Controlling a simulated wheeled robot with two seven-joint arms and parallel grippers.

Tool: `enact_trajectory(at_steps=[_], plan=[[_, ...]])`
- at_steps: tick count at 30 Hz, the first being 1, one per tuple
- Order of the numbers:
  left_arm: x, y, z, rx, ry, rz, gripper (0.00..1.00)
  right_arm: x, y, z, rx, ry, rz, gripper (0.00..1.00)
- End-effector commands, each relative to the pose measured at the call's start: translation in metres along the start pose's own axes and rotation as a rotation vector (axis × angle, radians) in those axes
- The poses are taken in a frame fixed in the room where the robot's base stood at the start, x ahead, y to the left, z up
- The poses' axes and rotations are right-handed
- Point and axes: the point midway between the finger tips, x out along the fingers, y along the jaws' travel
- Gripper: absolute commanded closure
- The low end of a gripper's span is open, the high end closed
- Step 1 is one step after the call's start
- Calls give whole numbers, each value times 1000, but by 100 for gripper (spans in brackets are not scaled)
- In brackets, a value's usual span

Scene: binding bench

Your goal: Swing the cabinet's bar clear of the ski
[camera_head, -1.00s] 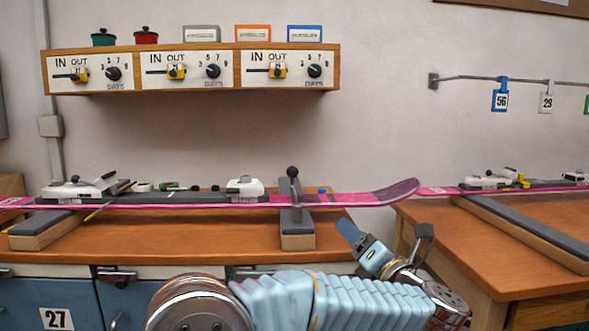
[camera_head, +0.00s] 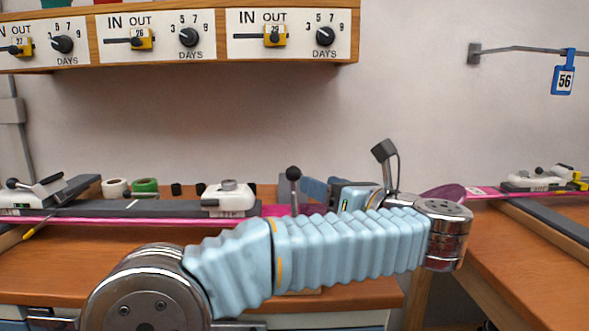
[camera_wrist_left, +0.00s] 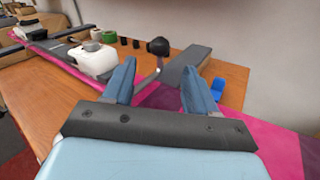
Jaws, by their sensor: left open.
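The pink ski (camera_head: 120,220) lies along the bench, with a white binding (camera_head: 228,198) on it; the ski also shows in the left wrist view (camera_wrist_left: 62,68). The bar's black knob (camera_head: 293,173) stands upright at the ski, and shows in the left wrist view (camera_wrist_left: 158,46) just beyond my fingertips. My left gripper (camera_head: 316,190) is open, just right of the knob. In the left wrist view its two blue fingers (camera_wrist_left: 158,70) stand apart, with the bar's thin stem seen between them. My forearm hides the bar's lower part in the head view. My right gripper is out of view.
A grey padded block (camera_wrist_left: 185,68) lies under the ski by the bar. A small blue item (camera_wrist_left: 217,88) is beside it. White and green tape rolls (camera_head: 145,187) stand behind the ski. A shelf with dials (camera_head: 290,35) hangs above. Another bench (camera_head: 520,260) is at the right.

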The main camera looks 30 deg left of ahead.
Motion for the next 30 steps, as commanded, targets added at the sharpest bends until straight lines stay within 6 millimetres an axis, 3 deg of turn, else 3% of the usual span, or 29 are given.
enact_trajectory(at_steps=[6,12,17,25,26,30], plan=[[53,1,3,2,1,3,43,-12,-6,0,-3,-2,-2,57],[86,1,2,2,0,1,43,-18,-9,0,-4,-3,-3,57],[98,0,1,2,0,0,43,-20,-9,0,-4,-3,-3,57],[100,0,0,1,-1,-1,43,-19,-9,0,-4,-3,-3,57],[100,0,0,1,-1,-1,44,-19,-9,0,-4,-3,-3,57],[99,0,0,2,-1,-1,66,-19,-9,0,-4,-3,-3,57]])
